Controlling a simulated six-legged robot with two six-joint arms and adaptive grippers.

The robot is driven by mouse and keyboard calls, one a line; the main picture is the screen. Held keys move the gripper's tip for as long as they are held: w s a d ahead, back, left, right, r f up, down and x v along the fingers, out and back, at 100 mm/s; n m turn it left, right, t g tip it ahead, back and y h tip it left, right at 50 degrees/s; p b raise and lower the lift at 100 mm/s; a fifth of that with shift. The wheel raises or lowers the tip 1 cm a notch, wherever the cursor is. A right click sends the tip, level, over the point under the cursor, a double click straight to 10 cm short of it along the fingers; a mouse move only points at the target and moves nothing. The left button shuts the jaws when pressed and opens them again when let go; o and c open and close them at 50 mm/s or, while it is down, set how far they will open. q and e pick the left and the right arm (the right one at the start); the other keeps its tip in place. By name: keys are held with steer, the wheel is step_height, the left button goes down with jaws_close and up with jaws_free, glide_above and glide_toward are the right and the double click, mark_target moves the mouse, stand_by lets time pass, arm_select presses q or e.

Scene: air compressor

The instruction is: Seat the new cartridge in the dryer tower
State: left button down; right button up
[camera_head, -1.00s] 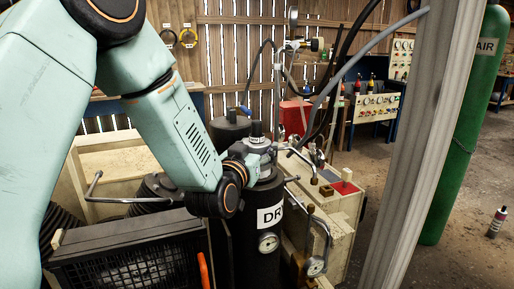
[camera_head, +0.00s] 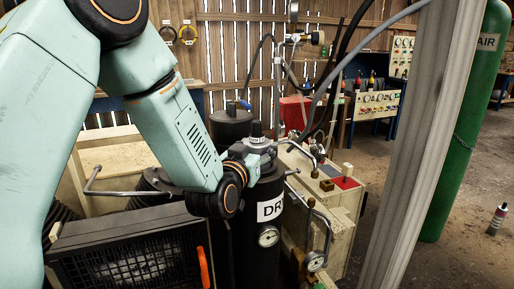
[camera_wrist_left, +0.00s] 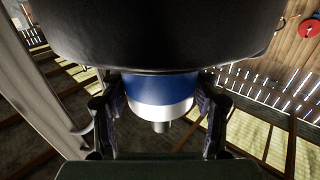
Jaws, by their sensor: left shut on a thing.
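The black dryer tower (camera_head: 252,258) stands upright at the middle of the head view, with a white label and a round dial on its side. My left gripper (camera_head: 262,156) is at the tower's top. In the left wrist view, the gripper (camera_wrist_left: 158,112) is shut on a cylinder with a blue and a white band, the cartridge (camera_wrist_left: 160,88). A grey stub sticks out of its white end. The blue end meets a wide dark round body (camera_wrist_left: 160,35); how deep it sits there is hidden. My right gripper is not in view.
A second dark cylinder (camera_head: 229,122) stands behind the tower. A wooden box with a red patch (camera_head: 345,183) and bent pipes are close on the right. A black grille box (camera_head: 130,262) is in front on the left. A grey post (camera_head: 425,150) rises at the right.

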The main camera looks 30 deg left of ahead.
arm_select(q)
steer(key=shift+f+b, duration=1.25)
steer(key=shift+f, duration=0.35)
steer(key=c, duration=0.6)
jaws_free()
steer(key=o, duration=0.3)
steer(key=shift+o, duration=0.2)
steer(key=s+d, duration=0.1)
steer(key=s, duration=0.6)
steer(key=shift+s, duration=0.2)
steer(key=shift+w, duration=0.1)
